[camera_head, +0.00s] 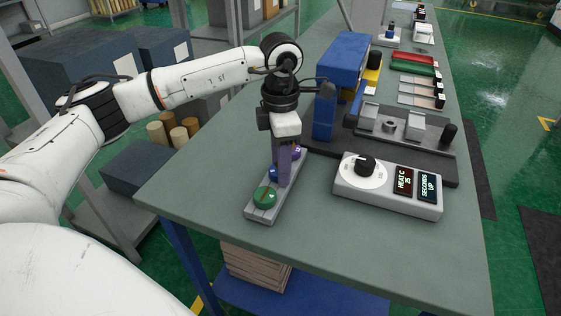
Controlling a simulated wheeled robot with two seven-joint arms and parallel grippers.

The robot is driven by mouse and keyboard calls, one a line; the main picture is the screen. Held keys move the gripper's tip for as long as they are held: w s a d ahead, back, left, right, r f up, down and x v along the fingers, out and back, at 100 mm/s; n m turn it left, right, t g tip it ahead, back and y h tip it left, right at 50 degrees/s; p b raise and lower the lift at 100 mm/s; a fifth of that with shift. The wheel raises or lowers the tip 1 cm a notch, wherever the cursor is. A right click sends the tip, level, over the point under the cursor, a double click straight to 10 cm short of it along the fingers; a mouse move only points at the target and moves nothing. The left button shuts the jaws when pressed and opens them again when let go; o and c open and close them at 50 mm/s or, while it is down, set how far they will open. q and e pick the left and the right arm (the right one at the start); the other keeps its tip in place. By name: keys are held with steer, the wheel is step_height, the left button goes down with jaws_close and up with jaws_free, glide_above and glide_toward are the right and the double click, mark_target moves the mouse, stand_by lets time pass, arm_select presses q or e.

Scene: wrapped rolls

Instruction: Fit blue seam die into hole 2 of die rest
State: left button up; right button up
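The die rest (259,213) is a long light-grey block on the green bench top. A green die (264,196) sits at its near end. A blue die (273,174) shows at its middle, partly hidden behind my gripper's fingers. A purple die (296,152) shows towards the far end. My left gripper (284,181) points straight down over the middle of the rest, its fingertips beside the blue die. I cannot tell whether the fingers hold it, or whether the die is seated in a hole. The hole numbers are not readable. My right gripper is out of view.
A white control box (387,190) with a black knob and two displays stands right of the rest. Behind it are a dark fixture base (440,165) and a blue press frame (342,70). The near bench top (350,245) is clear.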

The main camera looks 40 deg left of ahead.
arm_select(q)
steer(key=shift+o, duration=1.3)
step_height(320, 180, up, 10)
steer(key=shift+r+b, duration=0.2)
steer(key=shift+b, duration=0.1)
